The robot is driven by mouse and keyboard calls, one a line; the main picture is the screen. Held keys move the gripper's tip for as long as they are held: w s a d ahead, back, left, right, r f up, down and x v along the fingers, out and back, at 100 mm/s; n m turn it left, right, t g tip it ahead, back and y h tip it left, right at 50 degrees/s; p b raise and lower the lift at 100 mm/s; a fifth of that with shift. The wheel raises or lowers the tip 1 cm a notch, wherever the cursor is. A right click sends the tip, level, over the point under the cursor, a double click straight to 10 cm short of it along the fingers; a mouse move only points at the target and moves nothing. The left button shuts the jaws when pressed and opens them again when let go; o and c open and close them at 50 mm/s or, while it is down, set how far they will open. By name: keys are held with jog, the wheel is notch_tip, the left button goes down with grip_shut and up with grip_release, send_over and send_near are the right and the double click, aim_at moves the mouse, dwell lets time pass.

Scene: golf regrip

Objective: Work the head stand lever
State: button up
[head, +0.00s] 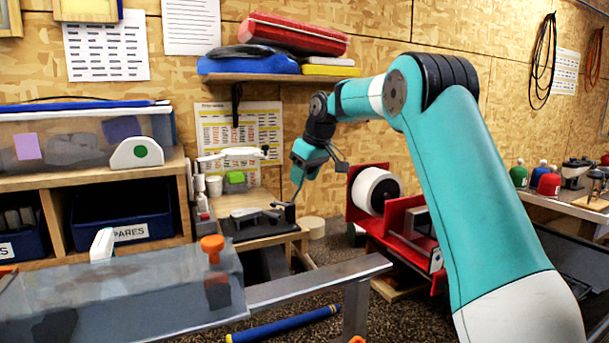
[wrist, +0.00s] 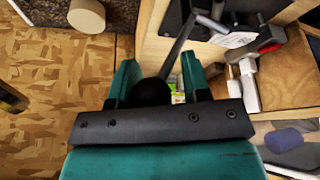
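The lever is a grey rod (wrist: 182,42) with a black ball knob (wrist: 151,92) in the wrist view. My gripper (wrist: 158,75) has its teal fingers apart, one on each side of the knob. The knob lies close to the left finger, and a gap shows at the right finger. In the head view my gripper (head: 304,160) points down above the small wooden bench, and the thin dark lever (head: 297,190) runs down from it to a dark stand (head: 285,208) at the bench's right edge. The knob is hidden there.
A grey tool (head: 255,213) lies on the bench left of the lever. A red machine with a white roll (head: 378,188) stands to the right. A shelf (head: 275,77) hangs above.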

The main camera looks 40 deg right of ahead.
grip_shut()
jog(key=shift+w+a+r+p, duration=0.1)
jog(key=shift+a+r+p, duration=0.1)
jog(key=shift+a+p, duration=0.3)
jog(key=shift+w+a+r+p, duration=0.15)
jog(key=shift+a+p, duration=0.15)
jog(key=shift+a, duration=0.4)
jog(key=shift+a, duration=0.1)
